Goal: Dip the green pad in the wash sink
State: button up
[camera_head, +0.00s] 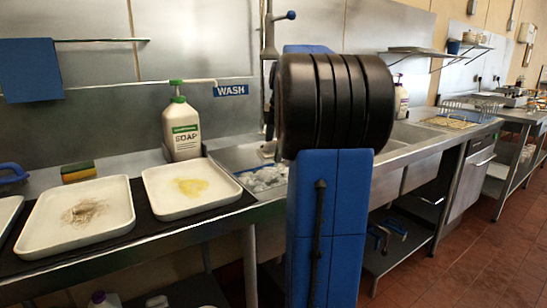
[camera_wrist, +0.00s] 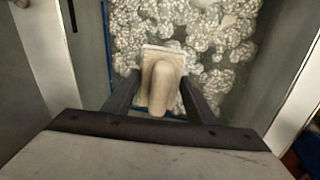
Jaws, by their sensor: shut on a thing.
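My gripper (camera_wrist: 160,88) is shut on a pale tan handled pad (camera_wrist: 163,78), with one dark finger on each side. The handle points toward the camera over a pale flat edge. The pad's underside is hidden, and no green shows on it. It is inside the wash sink (camera_wrist: 92,60), over white foam; I cannot tell whether it touches the water. In the head view the sink (camera_head: 229,156) stands below the blue WASH sign (camera_head: 231,90). My arm covers its right side and most of my gripper.
A soap bottle (camera_head: 182,130) stands left of the sink. A yellow sponge with a dark top (camera_head: 78,172) and a blue-handled tool (camera_head: 12,172) lie behind.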

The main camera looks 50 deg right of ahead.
jog(key=shift+r, duration=3.45)
